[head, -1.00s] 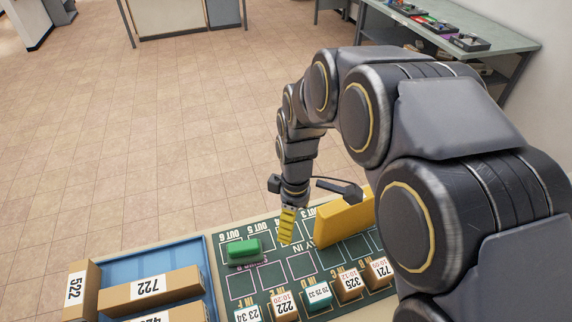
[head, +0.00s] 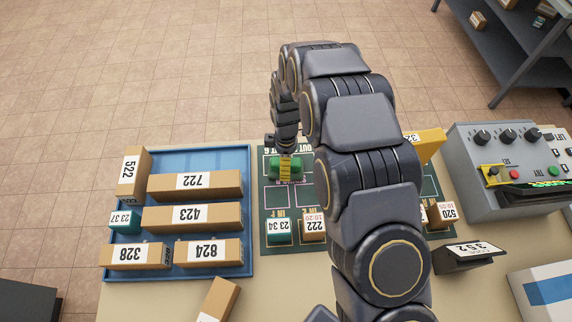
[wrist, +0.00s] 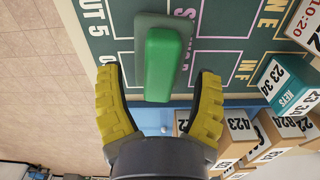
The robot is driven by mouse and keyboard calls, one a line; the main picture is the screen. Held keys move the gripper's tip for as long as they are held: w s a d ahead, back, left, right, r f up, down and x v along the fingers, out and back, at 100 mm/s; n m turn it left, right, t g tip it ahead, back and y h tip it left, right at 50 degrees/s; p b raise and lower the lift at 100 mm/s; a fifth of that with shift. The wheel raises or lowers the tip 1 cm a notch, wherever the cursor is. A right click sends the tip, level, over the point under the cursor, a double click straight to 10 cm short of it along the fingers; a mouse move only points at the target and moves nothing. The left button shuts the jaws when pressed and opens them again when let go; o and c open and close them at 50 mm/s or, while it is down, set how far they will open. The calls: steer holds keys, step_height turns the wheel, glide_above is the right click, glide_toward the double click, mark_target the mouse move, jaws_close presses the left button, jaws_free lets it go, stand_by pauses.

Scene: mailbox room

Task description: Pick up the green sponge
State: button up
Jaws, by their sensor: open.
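The green sponge (head: 284,168) lies on the dark green marked mat (head: 276,202), near its far left part. In the wrist view the sponge (wrist: 164,63) is a bright green block on a duller green base, just beyond and between my fingertips. My gripper (head: 285,170) is over the sponge in the head view, and its yellow finger hides the sponge's middle. In the wrist view my gripper (wrist: 156,80) has its two yellow fingers spread apart, with the sponge's near end between the tips. I cannot tell whether the fingers touch it.
A blue tray (head: 200,160) with several labelled boxes stands left of the mat. Small boxes such as 222 (head: 313,229) stand on the mat's near side. A yellow block (head: 428,143) and a grey control panel (head: 480,165) are at the right.

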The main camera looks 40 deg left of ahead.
steer(key=shift+f, duration=0.85)
jaws_close()
steer(key=shift+r, duration=0.1)
